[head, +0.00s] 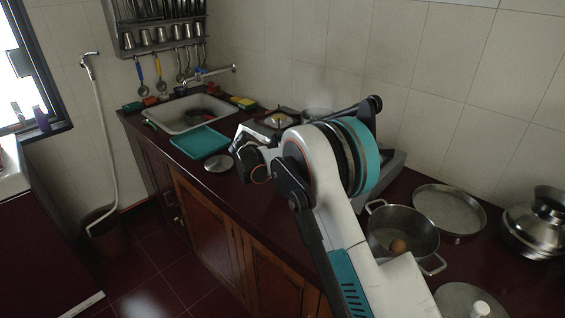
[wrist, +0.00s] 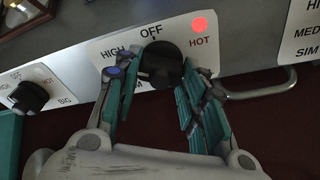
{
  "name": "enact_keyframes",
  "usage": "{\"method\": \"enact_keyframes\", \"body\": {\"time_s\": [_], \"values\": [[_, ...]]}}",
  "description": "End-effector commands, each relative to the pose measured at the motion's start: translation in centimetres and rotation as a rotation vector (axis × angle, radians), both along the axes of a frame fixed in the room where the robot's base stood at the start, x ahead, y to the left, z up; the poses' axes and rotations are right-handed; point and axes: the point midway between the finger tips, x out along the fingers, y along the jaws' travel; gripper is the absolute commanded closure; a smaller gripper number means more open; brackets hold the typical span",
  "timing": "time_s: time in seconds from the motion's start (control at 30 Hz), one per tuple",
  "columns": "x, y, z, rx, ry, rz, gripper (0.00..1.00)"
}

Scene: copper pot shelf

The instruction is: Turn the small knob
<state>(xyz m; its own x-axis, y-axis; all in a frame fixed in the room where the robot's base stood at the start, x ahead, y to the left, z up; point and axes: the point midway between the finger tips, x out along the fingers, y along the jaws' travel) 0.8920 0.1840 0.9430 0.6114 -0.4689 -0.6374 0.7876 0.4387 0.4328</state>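In the wrist view a dark round knob (wrist: 161,66) sits on a light label plate marked HIGH, OFF and HOT. The lower lettering is mostly hidden by a finger, so I cannot read for certain that this is the small one. My gripper (wrist: 162,72) has one teal-padded finger on each side of this knob, with the fingertips close to it. I cannot tell whether the pads touch it. A second dark knob (wrist: 30,96), on a plate marked BIG, is at the left. In the head view my gripper (head: 248,155) is by the stove's front, its fingers and the knobs mostly hidden.
A metal handle (wrist: 262,88) sticks out just right of the right finger. In the head view a pot (head: 385,218) and a flat pan (head: 450,205) stand on the counter at right. A round lid (head: 219,163) and a teal board (head: 200,142) lie left of my gripper.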

Motion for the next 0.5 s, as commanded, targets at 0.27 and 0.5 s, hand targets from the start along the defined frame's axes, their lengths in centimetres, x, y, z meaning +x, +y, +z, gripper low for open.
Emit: {"method": "enact_keyframes", "body": {"time_s": [0.27,0.5], "values": [[0.00,-0.02,0.00,0.009,-0.008,-0.008,0.86],[0.00,-0.02,0.01,0.065,-0.066,-0.052,0.86]]}}
